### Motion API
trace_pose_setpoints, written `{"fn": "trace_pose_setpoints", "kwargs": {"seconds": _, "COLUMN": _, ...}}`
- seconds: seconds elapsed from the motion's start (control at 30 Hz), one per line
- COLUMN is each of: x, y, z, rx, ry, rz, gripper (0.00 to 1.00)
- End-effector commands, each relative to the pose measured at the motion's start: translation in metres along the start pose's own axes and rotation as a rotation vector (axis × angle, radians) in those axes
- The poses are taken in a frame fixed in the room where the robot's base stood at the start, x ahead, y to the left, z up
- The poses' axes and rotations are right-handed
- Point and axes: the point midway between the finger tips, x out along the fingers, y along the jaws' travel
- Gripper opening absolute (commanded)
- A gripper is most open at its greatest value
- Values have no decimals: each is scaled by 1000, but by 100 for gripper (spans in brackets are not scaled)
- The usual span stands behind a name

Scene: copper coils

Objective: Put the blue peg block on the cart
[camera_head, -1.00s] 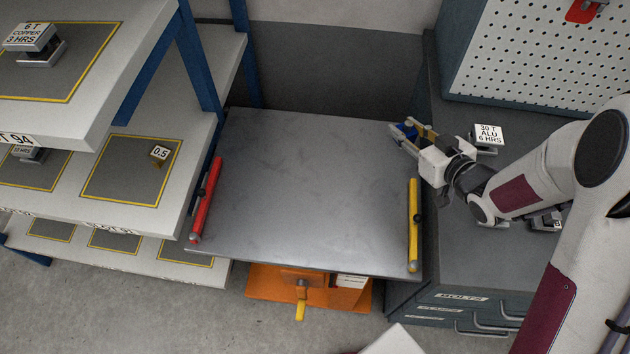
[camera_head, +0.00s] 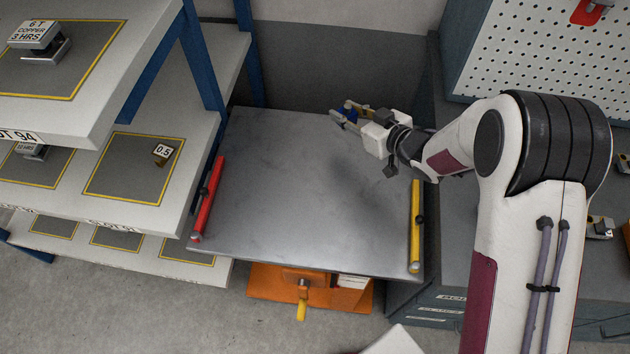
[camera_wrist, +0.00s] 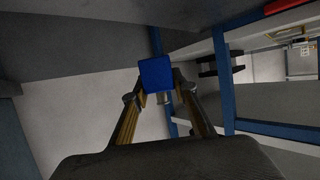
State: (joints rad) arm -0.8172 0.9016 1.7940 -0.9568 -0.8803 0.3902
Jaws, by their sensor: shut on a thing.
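The blue peg block (camera_wrist: 156,74) is held between the fingertips of my gripper (camera_wrist: 152,98) in the wrist view. The block appears to be above the cart top; the exact height is hard to tell. The cart has an orange base (camera_head: 312,290), a red bar on its left edge and a yellow bar on its right edge. Its top is otherwise bare.
A white shelf rack (camera_head: 165,205) with blue posts (camera_head: 202,62) stands left of the cart, holding labelled blocks on marked squares. A grey drawer bench (camera_head: 430,275) with a pegboard (camera_head: 545,45) is at the right. The cart's middle is clear.

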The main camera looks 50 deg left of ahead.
Motion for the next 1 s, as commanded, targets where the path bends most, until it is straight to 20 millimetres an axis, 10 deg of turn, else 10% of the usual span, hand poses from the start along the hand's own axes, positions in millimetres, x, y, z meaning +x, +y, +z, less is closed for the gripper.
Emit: {"fn": "trace_pose_setpoints", "kwargs": {"seconds": 1.0, "x": 24, "y": 0, "z": 58, "rx": 0, "ry": 1, "rz": 0, "gripper": 0}}
